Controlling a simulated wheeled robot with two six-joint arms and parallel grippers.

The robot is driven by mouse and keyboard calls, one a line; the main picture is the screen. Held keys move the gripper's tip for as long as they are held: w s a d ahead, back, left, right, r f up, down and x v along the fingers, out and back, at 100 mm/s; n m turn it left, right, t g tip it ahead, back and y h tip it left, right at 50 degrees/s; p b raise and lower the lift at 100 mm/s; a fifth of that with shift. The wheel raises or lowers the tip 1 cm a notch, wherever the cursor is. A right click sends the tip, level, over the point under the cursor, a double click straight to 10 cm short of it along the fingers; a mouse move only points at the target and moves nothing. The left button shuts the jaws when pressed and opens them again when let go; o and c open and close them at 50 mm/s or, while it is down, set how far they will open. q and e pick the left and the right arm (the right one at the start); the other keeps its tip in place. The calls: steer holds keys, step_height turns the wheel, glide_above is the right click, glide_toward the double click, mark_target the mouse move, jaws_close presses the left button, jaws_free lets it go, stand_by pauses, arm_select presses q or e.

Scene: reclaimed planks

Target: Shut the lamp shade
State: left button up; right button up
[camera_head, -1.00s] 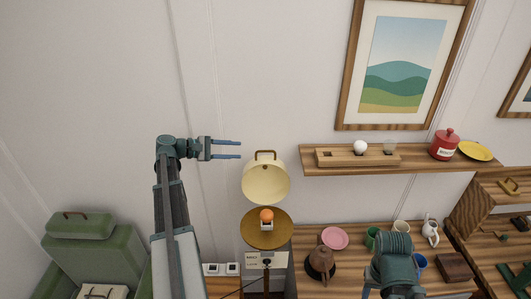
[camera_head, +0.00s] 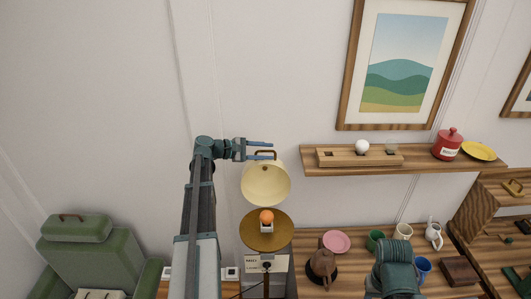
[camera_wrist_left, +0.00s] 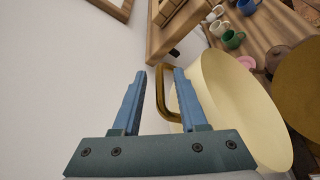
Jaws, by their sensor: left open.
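The lamp shade (camera_head: 266,184) is a cream dome, tipped up and open above a round brown lamp base (camera_head: 249,233). An orange bulb (camera_head: 266,217) shows on the base. A brass handle (camera_wrist_left: 165,92) stands on the shade's top edge. My left gripper (camera_head: 272,150) is open at the handle. In the left wrist view its blue fingers (camera_wrist_left: 158,80) are on either side of part of the handle; I cannot tell whether they touch it. My right arm shows at the lower right, but its gripper fingers are not visible.
A wall shelf (camera_head: 430,164) with a wooden block, a white ball, a red jar (camera_head: 448,144) and a yellow plate is right of the shade. Mugs, a pink plate (camera_head: 336,242) and a brown pot (camera_head: 321,265) stand below. A green armchair (camera_head: 100,250) is at the left.

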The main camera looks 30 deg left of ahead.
arm_select(q)
jaws_close()
stand_by(1.4)
